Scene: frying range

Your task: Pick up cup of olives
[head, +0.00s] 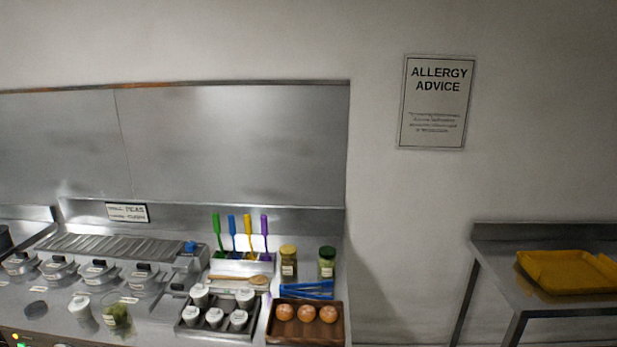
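A clear cup with green contents (116,317) stands on the steel counter at the lower left; it may be the cup of olives, but its contents are too small to tell. A pale cup (81,308) stands just left of it. Several white lidded cups (214,317) with unreadable labels sit in a dark tray (183,332) to the right. Neither of my grippers is in view.
Several lidded steel pots line the counter's left. A brown tray (275,335) holds three round orange-brown items; blue tongs (307,290) and two jars (288,264) stand behind it. Coloured-handled utensils stand at the back. A yellow tray (568,272) lies on a separate right table.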

